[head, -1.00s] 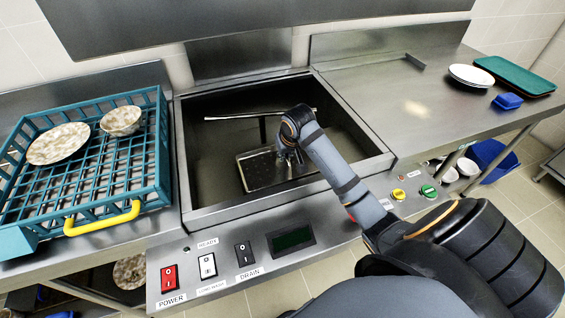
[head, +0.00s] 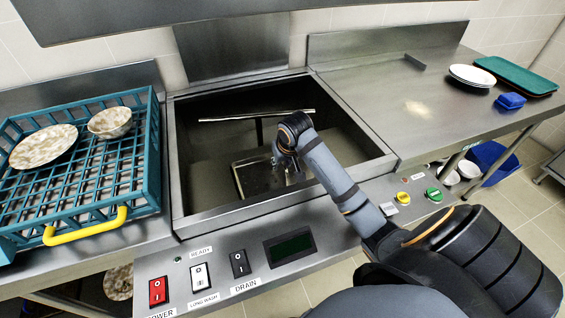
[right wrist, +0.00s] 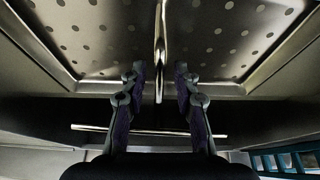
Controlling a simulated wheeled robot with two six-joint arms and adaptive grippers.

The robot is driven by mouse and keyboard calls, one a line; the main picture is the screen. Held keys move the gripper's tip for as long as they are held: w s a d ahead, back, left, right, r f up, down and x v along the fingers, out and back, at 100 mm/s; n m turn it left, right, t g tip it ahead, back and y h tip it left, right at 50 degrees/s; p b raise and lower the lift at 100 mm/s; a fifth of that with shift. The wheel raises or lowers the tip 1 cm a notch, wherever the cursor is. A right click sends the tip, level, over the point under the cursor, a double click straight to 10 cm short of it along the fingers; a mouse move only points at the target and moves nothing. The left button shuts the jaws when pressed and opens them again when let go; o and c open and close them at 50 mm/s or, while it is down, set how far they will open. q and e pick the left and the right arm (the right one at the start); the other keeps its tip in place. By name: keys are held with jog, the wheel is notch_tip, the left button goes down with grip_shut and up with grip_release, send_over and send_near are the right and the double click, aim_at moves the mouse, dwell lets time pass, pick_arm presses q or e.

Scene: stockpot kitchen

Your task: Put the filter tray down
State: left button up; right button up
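The filter tray (head: 246,179) is a square, perforated metal tray. It is in the sunken steel basin (head: 190,160); I cannot tell whether its whole underside rests on the floor. My right gripper (head: 279,165) reaches down into the basin over the tray's right part, partly covering it. In the right wrist view, the tray (right wrist: 90,38) fills the top, with a thin upright metal handle (right wrist: 160,45). The fingers of my right gripper (right wrist: 160,72) stand on either side of the handle, with visible gaps. My left gripper is out of view.
A metal spray arm (head: 235,117) spans the back of the basin. A teal rack (head: 150,150) with a plate and bowl stands left. The right counter (head: 370,100) is mostly clear, with white plates (head: 471,75) at its far end. Switches line the front panel (head: 215,270).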

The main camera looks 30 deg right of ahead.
jog(key=shift+r, duration=0.1)
jog(key=p+v, duration=0.1)
jog(key=v, duration=1.1)
